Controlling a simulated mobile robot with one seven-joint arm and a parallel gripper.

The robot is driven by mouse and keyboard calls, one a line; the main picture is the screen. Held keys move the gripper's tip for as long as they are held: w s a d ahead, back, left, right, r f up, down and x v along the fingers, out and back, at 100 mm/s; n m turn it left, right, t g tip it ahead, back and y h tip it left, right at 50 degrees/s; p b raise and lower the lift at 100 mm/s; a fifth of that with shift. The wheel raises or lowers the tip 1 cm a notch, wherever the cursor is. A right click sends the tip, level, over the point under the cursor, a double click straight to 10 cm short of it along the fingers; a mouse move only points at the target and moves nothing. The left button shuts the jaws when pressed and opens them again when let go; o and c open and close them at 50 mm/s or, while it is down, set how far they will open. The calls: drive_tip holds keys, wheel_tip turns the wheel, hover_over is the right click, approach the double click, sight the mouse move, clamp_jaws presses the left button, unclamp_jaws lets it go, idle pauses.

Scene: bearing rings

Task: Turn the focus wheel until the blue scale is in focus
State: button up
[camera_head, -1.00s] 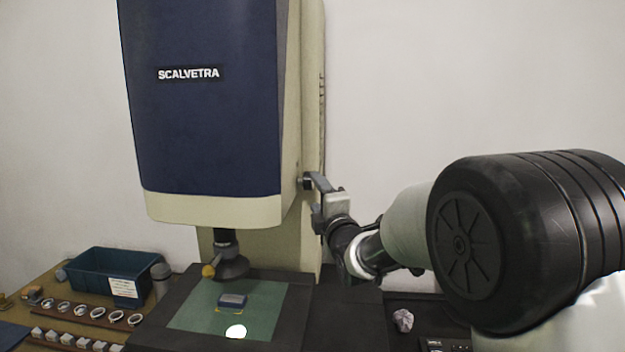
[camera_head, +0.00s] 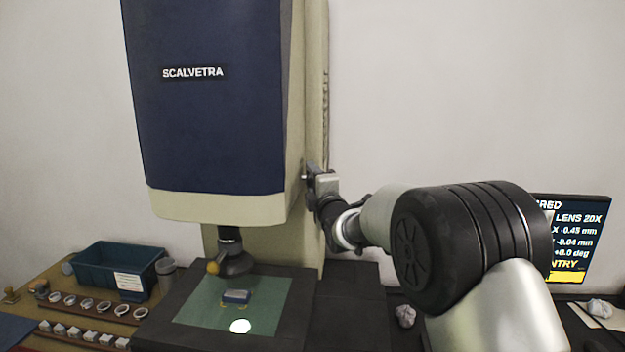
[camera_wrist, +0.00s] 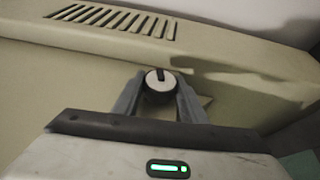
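The focus wheel (camera_wrist: 158,82), a round knob with a pale face and a dark bar across it, is on the machine's beige side in the wrist view. My gripper (camera_wrist: 159,88) has one finger on each side of it, and both fingertips appear to touch its rim. In the head view my gripper (camera_head: 310,174) is at the right side of the blue and beige SCALVETRA machine (camera_head: 210,110). No scale marks or focus image can be made out.
A screen (camera_head: 582,240) at the right, partly hidden by my arm, reads LENS 20X with several values. A teal bin (camera_head: 100,268) and rows of rings (camera_head: 88,305) are at the left. Crumpled pale lumps (camera_head: 405,315) lie at the right.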

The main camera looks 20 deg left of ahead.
drive_tip(key=c, duration=0.3)
drive_tip(key=shift+r+g+p, duration=0.15)
drive_tip(key=shift+g+p, duration=0.15)
drive_tip(key=shift+r+m+g+h+p, duration=0.15)
drive_tip(key=shift+m+g+h+p, duration=0.2)
drive_tip(key=shift+p, duration=0.2)
drive_tip(key=g+p, duration=0.1)
drive_tip(key=p, duration=0.1)
drive_tip(key=g+h+p, duration=0.1)
drive_tip(key=shift+r+m+h+p, duration=0.25)
drive_tip(key=shift+m+p, duration=0.1)
drive_tip(key=shift+p, duration=0.05)
drive_tip(key=p, duration=0.3)
drive_tip(key=shift+w+g, duration=0.1)
drive_tip(key=shift+g, duration=0.25)
drive_tip(key=g+p, duration=0.1)
drive_tip(key=p, duration=0.2)
drive_tip(key=shift+f+m+h+p, duration=0.25)
drive_tip(key=shift+m+h+p, duration=0.05)
drive_tip(key=shift+m+h, duration=0.1)
drive_tip(key=shift+f, duration=0.2)
